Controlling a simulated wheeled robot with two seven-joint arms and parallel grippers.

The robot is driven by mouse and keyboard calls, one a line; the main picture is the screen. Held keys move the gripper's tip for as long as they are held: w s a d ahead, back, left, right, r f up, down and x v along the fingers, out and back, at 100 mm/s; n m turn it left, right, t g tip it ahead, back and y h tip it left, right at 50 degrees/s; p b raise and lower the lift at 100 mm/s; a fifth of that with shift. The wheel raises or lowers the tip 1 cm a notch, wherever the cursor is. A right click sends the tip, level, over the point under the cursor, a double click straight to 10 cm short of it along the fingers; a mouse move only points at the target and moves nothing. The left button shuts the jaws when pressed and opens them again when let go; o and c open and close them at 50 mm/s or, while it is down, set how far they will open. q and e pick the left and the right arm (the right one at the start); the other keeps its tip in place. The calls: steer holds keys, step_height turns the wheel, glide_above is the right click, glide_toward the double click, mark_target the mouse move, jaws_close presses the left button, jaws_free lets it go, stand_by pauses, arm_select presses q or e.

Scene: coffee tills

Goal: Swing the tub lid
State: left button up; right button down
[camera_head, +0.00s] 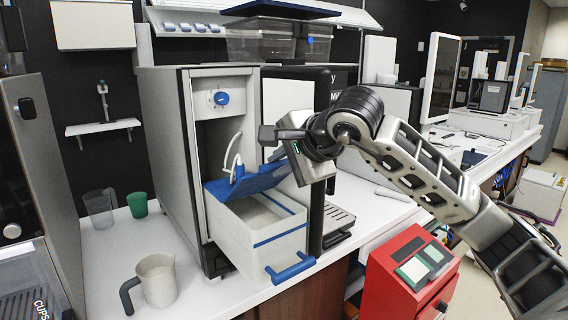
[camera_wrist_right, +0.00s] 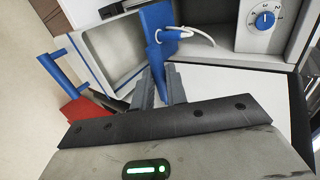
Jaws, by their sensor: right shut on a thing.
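The white tub (camera_head: 262,245) with blue trim stands out from the front of a tall grey machine. Its blue lid (camera_head: 240,184) is tilted up along the back, and part of the empty-looking interior shows. My right gripper (camera_head: 281,156) is at the lid's right end. In the right wrist view the fingers (camera_wrist_right: 160,84) are on either side of the blue lid (camera_wrist_right: 155,42), shut on its edge. The open tub (camera_wrist_right: 108,45) shows to the left there. My left gripper is not in view.
The machine has a blue dial (camera_head: 221,98) above the tub. A jug (camera_head: 156,280) stands on the white counter at the front left, with a green cup (camera_head: 138,204) behind it. A red card terminal (camera_head: 408,272) is at the lower right. A drip tray (camera_head: 336,217) is right of the tub.

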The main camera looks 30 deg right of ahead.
steer(key=shift+r, duration=0.1)
steer(key=shift+w+r+p, duration=0.5)
steer(key=shift+r+p, duration=0.15)
steer(key=shift+w+a+r, duration=0.1)
steer(key=shift+w+r, duration=0.15)
steer(key=shift+w, duration=0.25)
steer(key=shift+w+r, duration=0.25)
steer(key=shift+w, duration=0.2)
steer(key=shift+w+a+r, duration=0.1)
steer(key=shift+w+r, duration=0.3)
steer(key=shift+w, duration=0.45)
steer(key=shift+w+a+r, duration=0.1)
steer(key=shift+w+r, duration=0.3)
steer(key=shift+w, duration=0.45)
